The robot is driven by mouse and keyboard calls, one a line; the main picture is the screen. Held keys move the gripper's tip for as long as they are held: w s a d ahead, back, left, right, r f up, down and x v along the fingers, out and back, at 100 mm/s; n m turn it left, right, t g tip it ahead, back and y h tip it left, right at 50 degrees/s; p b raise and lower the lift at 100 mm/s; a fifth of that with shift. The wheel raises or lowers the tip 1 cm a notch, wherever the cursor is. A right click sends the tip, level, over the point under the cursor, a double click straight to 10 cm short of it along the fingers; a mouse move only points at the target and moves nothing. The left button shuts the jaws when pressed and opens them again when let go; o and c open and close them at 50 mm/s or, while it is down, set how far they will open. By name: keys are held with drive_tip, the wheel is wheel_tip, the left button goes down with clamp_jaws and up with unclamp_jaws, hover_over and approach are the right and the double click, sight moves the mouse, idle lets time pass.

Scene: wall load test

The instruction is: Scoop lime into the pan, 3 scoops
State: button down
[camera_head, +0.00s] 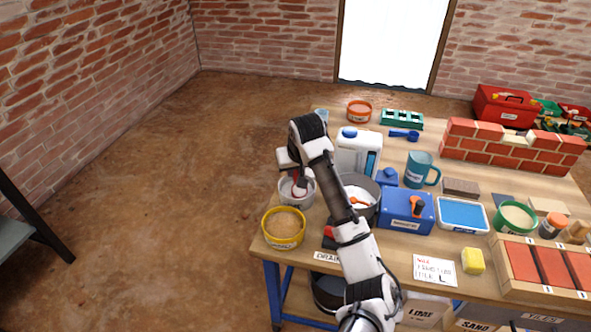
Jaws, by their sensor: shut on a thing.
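My gripper (293,174) is at the left end of the table, over a small grey metal pan (296,203). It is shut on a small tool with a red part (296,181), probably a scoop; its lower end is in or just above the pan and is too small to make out. A larger grey pot (372,184) stands right of my arm, with white powder (361,207) that may be lime and an orange-tipped thing inside. My arm hides part of the pot. A sack marked LIME (424,309) is under the table's front edge.
A yellow tub of sand-coloured grains (284,228) stands in front of the pan. A white jug (357,152), blue box (407,209), blue mug (421,169) and brick wall (511,149) crowd the right. Open floor lies left of the table.

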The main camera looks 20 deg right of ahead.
sight(295, 173)
drive_tip(key=shift+r+p, duration=2.45)
drive_tip(key=shift+r, duration=0.45)
drive_tip(key=shift+f, duration=0.1)
